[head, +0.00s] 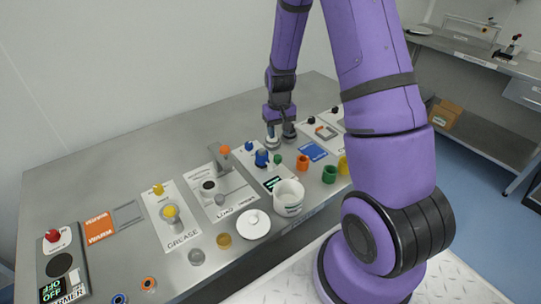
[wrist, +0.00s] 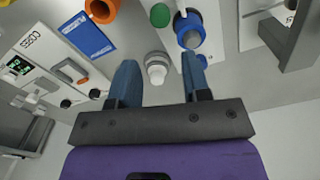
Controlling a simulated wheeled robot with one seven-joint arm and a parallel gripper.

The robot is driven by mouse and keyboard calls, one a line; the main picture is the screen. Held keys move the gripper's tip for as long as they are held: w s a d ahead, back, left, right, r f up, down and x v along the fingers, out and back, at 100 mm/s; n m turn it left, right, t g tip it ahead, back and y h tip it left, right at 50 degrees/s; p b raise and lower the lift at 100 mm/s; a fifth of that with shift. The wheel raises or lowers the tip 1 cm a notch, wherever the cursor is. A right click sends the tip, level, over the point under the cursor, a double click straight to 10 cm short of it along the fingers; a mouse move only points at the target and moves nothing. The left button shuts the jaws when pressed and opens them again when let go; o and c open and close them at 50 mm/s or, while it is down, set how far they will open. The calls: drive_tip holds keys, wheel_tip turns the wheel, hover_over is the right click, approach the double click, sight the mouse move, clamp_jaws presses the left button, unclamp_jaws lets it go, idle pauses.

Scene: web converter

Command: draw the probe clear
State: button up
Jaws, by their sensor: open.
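No part is clearly labelled as the probe, so I cannot tell for sure which it is. A blue round holder (head: 262,158) with a blue upright part stands on a white panel; in the wrist view the blue holder (wrist: 189,32) shows beyond my right-hand finger. A pale stepped round piece (wrist: 156,68) shows between my fingers in the wrist view, with a gap on both sides. My gripper (head: 280,140) points down over the back of the bench; its two blue fingers (wrist: 161,80) are apart and empty.
A green knob (head: 278,160), orange cup (head: 303,163), blue plate (head: 314,152) and green cup (head: 329,174) stand close by. A white mug (head: 289,198) and white saucer (head: 254,225) are at the bench front. A grey bracket (head: 223,160) rises left of the holder. The back left bench is bare.

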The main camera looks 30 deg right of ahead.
sight(278, 157)
wheel_tip(278, 157, down, 11)
drive_tip(key=shift+f, duration=0.2)
idle(0.5)
